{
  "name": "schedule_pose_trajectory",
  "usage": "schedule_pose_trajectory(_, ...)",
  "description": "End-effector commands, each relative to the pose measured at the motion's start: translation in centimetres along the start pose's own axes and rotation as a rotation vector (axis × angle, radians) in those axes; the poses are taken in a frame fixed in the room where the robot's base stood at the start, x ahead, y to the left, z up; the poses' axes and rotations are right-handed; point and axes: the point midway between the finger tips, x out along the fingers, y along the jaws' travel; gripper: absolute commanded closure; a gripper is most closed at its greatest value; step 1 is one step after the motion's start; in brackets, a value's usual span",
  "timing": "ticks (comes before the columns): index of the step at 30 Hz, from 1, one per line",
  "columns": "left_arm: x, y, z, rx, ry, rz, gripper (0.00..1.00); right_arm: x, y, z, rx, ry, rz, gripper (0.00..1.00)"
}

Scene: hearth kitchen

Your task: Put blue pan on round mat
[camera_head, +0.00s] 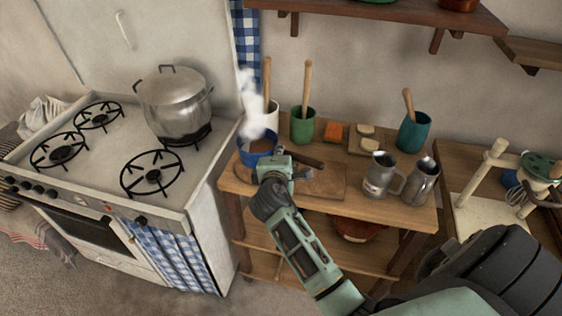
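A blue pan (243,155) with brown contents is at the left end of the wooden side table, next to the stove. White steam rises above it. A dark handle (308,162) extends to the right from behind my gripper. My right gripper (274,163) is at the pan's near right side, covering part of its rim. Whether its fingers grip the pan or are apart is hidden. I cannot make out a round mat. My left gripper is not in view.
The side table (400,213) bears a brown board (325,183), a green cup (303,127), a teal cup (413,133) and two metal jugs (379,178). The stove (112,205) at left holds a lidded pot (175,105). A shelf (390,12) hangs above.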

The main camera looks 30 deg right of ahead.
Motion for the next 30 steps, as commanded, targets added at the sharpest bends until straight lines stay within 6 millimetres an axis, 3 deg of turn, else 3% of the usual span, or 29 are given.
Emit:
schedule_pose_trajectory(6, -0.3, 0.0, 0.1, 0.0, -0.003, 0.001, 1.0, 2.1, -0.1, 0.0, 0.002, 0.001, 0.007, 1.0)
schedule_pose_trajectory(15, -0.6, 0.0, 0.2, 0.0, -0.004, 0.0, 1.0, 3.4, -3.4, -0.4, 0.0, 0.001, 0.005, 1.0)
schedule_pose_trajectory(24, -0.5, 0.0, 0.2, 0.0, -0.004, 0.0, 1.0, 3.5, -4.0, -0.5, 0.002, 0.001, 0.006, 1.0)
schedule_pose_trajectory(25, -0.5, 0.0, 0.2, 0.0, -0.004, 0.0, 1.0, 3.5, -4.3, -0.5, -0.001, 0.0, -0.001, 0.79)
schedule_pose_trajectory(30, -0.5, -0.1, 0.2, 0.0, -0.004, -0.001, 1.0, 3.5, -4.3, -0.5, -0.001, 0.0, 0.0, 0.64)
